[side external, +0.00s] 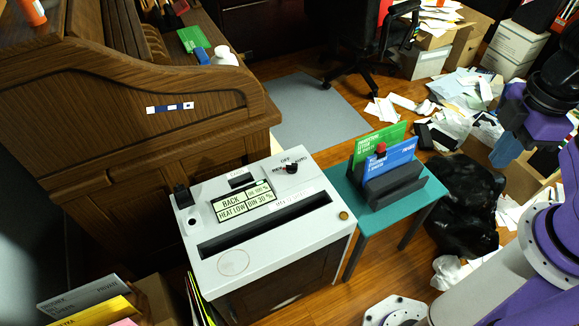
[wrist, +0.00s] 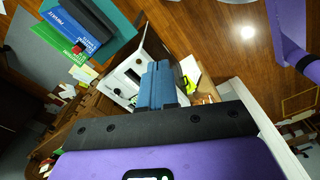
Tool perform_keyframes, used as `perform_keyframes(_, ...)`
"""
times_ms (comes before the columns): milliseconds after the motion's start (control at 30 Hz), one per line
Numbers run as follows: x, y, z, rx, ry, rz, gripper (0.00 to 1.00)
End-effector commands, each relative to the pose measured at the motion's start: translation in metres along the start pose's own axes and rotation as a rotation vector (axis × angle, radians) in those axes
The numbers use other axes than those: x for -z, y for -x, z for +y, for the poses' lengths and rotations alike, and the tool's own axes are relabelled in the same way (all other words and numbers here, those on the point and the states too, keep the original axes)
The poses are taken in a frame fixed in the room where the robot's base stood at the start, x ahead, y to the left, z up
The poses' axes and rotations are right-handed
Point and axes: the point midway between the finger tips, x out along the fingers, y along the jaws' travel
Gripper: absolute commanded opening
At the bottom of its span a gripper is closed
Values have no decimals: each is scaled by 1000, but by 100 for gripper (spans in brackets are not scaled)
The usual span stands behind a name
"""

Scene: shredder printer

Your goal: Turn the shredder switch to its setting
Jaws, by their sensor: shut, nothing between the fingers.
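The white shredder (side external: 290,262) stands at the centre of the side view, with a long dark slot in its top. Its black switch knob (side external: 292,168) sits at the top's far edge, among labels that seem to read REV, OFF and AUTO; its exact pointing is too small to tell. The shredder display (side external: 242,202) reads BACK, HEAT LOW and BIN 30 %. My gripper (side external: 497,160) is at the right, well away from the switch, its blue fingers together and empty. In the wrist view the fingers (wrist: 161,72) hide part of the shredder (wrist: 127,76).
A teal side table (side external: 413,208) beside the shredder bears a black rack with green and blue folders (side external: 390,157). A black bag (side external: 468,195) and scattered papers (side external: 465,90) lie on the floor at right. A wooden desk (side external: 130,110) stands at left.

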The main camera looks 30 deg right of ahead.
Motion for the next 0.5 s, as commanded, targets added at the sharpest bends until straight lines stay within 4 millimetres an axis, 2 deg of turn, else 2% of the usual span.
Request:
perform_keyframes(300, 0, 0, 0, 0, 0, 0, 0)
perform_keyframes(333, 0, 0, 0, 0, 0, 0, 3)
perform_keyframes(433, 1, -1, 0, 7, -12, -7, 36)
perform_keyframes(500, 5, -3, 0, 25, -44, -26, 37)
